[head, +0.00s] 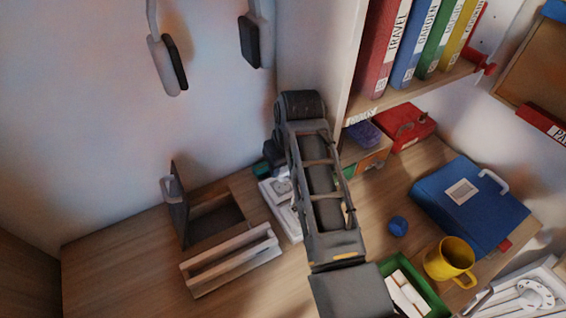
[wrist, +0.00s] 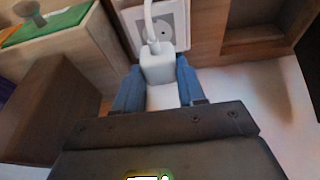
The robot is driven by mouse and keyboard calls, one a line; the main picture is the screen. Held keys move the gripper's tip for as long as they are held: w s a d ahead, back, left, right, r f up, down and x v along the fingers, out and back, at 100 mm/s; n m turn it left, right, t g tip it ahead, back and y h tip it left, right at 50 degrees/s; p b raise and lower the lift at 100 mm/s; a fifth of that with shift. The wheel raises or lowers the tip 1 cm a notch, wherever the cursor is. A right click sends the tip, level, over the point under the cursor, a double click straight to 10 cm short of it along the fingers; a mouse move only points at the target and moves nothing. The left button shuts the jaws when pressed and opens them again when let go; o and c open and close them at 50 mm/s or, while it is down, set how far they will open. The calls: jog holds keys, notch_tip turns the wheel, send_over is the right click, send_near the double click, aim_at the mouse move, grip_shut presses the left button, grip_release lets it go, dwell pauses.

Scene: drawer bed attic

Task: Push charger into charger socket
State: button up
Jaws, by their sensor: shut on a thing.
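The white charger (wrist: 157,68) is a small block with a white cable coming from its end, seen in the wrist view. My gripper (wrist: 158,90) has blue fingers shut on both sides of it. A pale square socket plate (wrist: 178,22) with a grey round middle lies just beyond the charger, at the top of the wrist view. The charger and cable cover part of the plate. I cannot tell whether the charger touches it. In the head view my arm hides the charger, and a white panel (head: 281,205) shows beside the arm.
A wooden box (head: 215,225) with a raised lid stands left of the panel. Right of my arm are a blue round object (head: 398,226), a green tray (head: 424,287), a yellow mug (head: 449,260) and a blue box (head: 468,205). A shelf with binders (head: 408,45) rises behind.

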aim_at(284, 170)
jog(key=shift+f+b, duration=1.35)
jog(key=shift+f, duration=0.45)
jog(key=shift+p, duration=0.95)
dwell(0.7)
jog(key=shift+f+b, duration=0.3)
jog(key=shift+f, duration=0.25)
dwell(0.4)
jog(key=o, duration=1.1)
jog(key=shift+c, duration=0.2)
jog(key=shift+v, duration=3.9)
jog(key=shift+s, duration=0.1)
